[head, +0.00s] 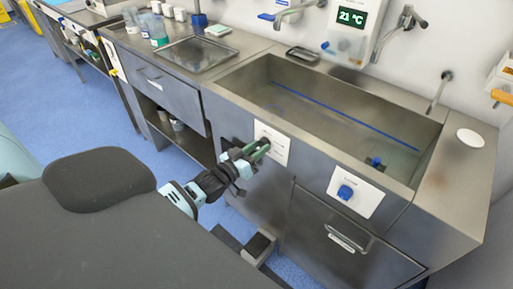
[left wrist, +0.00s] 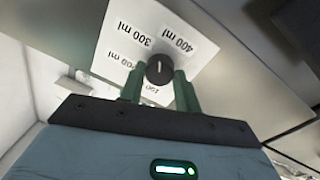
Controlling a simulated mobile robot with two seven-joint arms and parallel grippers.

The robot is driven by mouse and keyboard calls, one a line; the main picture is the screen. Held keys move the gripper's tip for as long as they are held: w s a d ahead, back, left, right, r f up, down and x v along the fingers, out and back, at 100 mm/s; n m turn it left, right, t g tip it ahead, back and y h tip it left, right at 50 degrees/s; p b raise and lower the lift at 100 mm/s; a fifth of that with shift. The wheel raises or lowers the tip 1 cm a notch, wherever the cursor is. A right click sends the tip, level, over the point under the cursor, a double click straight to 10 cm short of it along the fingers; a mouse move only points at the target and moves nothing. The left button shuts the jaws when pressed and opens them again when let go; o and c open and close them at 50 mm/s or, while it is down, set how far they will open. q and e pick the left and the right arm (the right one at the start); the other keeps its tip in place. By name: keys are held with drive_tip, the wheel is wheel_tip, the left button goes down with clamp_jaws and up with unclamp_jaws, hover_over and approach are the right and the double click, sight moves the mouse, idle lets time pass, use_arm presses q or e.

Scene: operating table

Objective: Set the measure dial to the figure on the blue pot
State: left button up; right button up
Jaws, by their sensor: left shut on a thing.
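The measure dial (left wrist: 159,68) is a small black knob with a white line, on a white plate (left wrist: 205,50) with figures in ml around it. I read 300 ml and 400 ml; the lower figures are partly hidden by a finger. In the head view the plate (head: 272,143) is on the steel front below the sink. My left gripper (head: 258,150), with green fingers (left wrist: 160,82), is shut on the dial. Small pots (head: 158,34) and a blue item (head: 198,19) stand on the far left counter. I cannot tell which is the blue pot, and no figure is legible.
A second white plate (head: 366,203) with a blue knob (head: 346,192) is to the right. A steel sink (head: 345,125) lies above, with a 21 °C display (head: 351,18) behind it. A dark padded table (head: 110,240) fills the lower left.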

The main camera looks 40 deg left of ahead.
use_arm(q)
drive_tip(key=m+p, duration=0.1)
drive_tip(key=m, duration=0.4)
drive_tip(key=shift+r+m, duration=0.15)
drive_tip(key=shift+m, duration=0.25)
use_arm(e)
drive_tip(key=shift+w+d+r, duration=0.1)
drive_tip(key=shift+w+r, duration=0.25)
drive_tip(key=shift+r, duration=0.3)
use_arm(q)
drive_tip(key=o, duration=1)
drive_tip(key=shift+c, duration=0.2)
drive_tip(key=shift+s, duration=0.1)
drive_tip(key=shift+s+a, duration=0.1)
drive_tip(key=shift+s, duration=0.2)
drive_tip(key=s+a, duration=0.1)
drive_tip(key=s, duration=0.6)
use_arm(e)
drive_tip(key=shift+w, duration=0.1)
